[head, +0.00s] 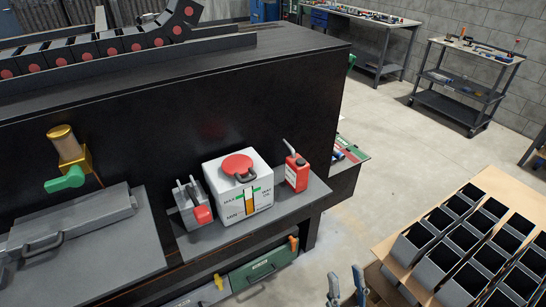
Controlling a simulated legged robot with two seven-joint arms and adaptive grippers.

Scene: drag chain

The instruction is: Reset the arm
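The two fingertips of my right gripper (346,286) show at the bottom edge, right of centre. They stand apart with nothing between them, over the floor just left of the wooden table. The rest of that arm is out of the picture. My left gripper and arm are not in view. The drag chain (85,54), dark links with red round marks, lies along the top of the black machine (240,95) and curls upward at its right end.
A shelf (262,219) on the machine holds a white oil box (236,207) with a red cap, a red can (296,172) and a grey lever unit (189,212). Dark bins stand on a wooden table (385,248) at right. A cart (467,85) stands behind; floor between is clear.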

